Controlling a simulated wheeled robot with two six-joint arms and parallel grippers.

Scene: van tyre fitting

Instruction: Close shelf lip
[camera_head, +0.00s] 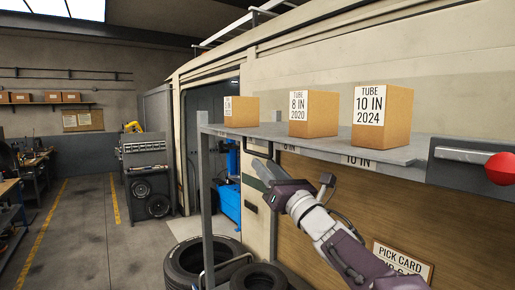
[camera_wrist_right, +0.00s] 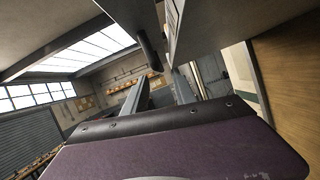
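The shelf (camera_head: 225,131) runs across the right half of the head view. Its front edge, with size labels such as "10 IN" (camera_head: 358,161), faces me; I cannot tell the lip apart from this edge. A black handle (camera_head: 259,150) hangs at the front edge, left of the middle. My right gripper (camera_head: 263,172) is just below this handle, under the shelf edge. In the right wrist view its two grey fingers (camera_wrist_right: 160,92) stand apart with nothing visible between them, and a dark bar (camera_wrist_right: 150,48) shows above them. My left gripper is not in view.
Three cardboard tube boxes, 2020 (camera_head: 320,115), 2024 (camera_head: 396,118) and a smaller one (camera_head: 244,111), stand on the shelf. A red knob (camera_head: 500,168) on a grey bracket is at the right. Tyres (camera_head: 197,262) stand below left. The floor further left is clear.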

